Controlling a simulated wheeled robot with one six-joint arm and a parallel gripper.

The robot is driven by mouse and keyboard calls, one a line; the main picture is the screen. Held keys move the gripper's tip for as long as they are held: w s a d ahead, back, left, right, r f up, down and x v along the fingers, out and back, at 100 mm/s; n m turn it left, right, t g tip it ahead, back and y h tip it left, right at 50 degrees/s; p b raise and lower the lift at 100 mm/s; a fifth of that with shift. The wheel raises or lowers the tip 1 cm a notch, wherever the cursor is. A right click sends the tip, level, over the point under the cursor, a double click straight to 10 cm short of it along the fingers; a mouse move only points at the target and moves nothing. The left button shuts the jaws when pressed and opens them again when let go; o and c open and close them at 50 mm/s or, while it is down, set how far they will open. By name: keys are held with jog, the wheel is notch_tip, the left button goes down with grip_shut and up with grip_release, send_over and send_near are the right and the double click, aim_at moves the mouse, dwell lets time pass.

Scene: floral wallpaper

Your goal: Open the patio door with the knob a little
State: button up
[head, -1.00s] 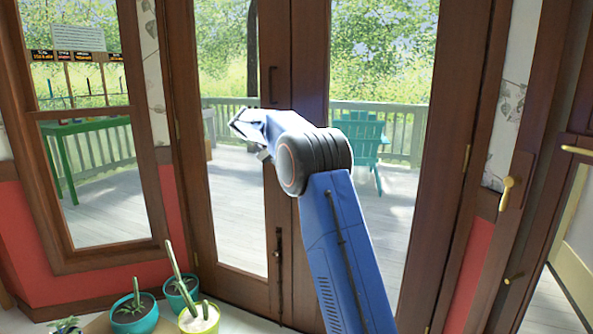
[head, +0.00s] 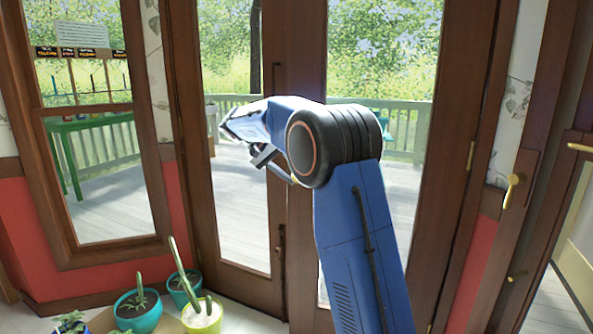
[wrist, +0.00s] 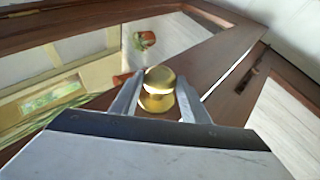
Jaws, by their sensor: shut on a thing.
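The patio door is a pair of brown wooden leaves with tall glass panes; its left leaf (head: 197,140) and right leaf (head: 453,150) stand in front of me in the head view. I cannot tell whether there is a gap between them. The round brass knob (wrist: 158,78) shows in the wrist view, between the two grey fingers of my gripper (wrist: 159,98). My gripper is shut on it. In the head view my blue arm crosses the middle of the door and hides the knob and the fingertips.
Potted cacti, one in a yellow-green pot (head: 201,318), stand on the floor at lower left. A window (head: 90,180) is at left. Another door with a brass handle (head: 513,190) is at right. A deck with a green table (head: 95,123) lies outside the glass.

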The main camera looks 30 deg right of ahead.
jog(key=s+a+n+t, duration=0.1)
jog(key=s+a, duration=0.3)
jog(key=s, duration=0.3)
jog(key=s+a+n+t, duration=0.2)
jog(key=s+a, duration=0.2)
jog(key=s, duration=0.4)
jog(key=shift+a, duration=0.2)
jog(key=o, duration=1.5)
jog(key=v, duration=1.7)
jog(key=shift+a, duration=0.3)
jog(key=shift+d+n, duration=0.1)
jog(key=shift+n, duration=0.2)
